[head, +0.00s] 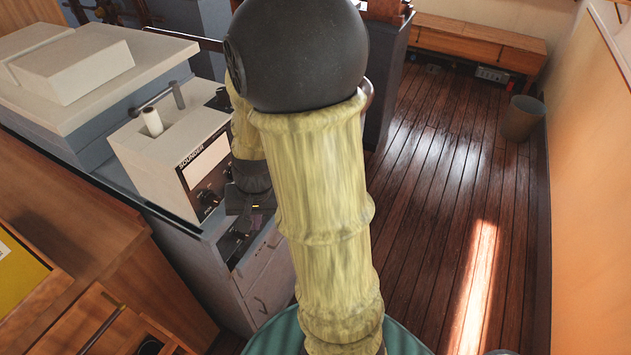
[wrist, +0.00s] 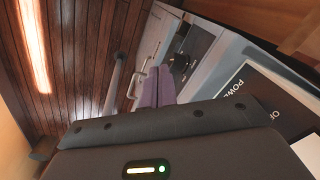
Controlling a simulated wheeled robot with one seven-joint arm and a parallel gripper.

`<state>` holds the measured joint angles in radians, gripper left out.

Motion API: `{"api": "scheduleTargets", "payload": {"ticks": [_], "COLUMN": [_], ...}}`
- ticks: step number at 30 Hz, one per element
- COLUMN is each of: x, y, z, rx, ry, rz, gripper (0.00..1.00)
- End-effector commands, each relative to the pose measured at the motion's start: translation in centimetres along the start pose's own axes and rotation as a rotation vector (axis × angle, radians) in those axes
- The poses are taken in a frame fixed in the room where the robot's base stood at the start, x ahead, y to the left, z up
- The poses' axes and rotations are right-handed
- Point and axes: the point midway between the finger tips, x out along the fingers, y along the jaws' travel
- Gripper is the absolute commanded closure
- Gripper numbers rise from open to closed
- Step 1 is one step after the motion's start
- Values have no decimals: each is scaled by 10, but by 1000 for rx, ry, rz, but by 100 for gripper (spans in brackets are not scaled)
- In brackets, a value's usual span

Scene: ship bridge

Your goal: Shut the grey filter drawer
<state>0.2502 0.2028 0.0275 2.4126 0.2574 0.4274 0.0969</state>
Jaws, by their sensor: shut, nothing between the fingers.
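Grey drawer fronts with bar handles show on the low grey cabinet under the sounder, in the head view (head: 262,262) and the wrist view (wrist: 146,62). I cannot tell for sure which one is the filter drawer, or how far it stands out, as my arm covers part of the cabinet. My gripper (wrist: 166,86) is shut and empty, with its fingers pointing toward the cabinet front. In the head view my gripper's dark body is beside the sounder's front, above the drawers. I cannot tell whether the fingertips touch anything.
A white sounder box (head: 165,150) with knobs stands on the cabinet, close to my gripper. A dark knob panel (head: 238,240) sits below it. Wooden drawers (head: 95,320) are at front left. The plank floor (head: 440,180) at right is clear, with a bin (head: 524,118) farther back.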

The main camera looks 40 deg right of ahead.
Motion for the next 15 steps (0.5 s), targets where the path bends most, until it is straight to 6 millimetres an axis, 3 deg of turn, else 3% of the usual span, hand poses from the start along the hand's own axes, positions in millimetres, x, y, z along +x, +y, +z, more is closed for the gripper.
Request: {"api": "scheduleTargets", "payload": {"ticks": [1, 8, 15], "x": [3, 28, 56], "y": [12, 62, 140], "z": [-16, -75, -132], "rx": [143, 749, 1371], "ry": [-28, -137, -234], "rz": [-16, -137, -331], "gripper": [100, 100, 100]}}
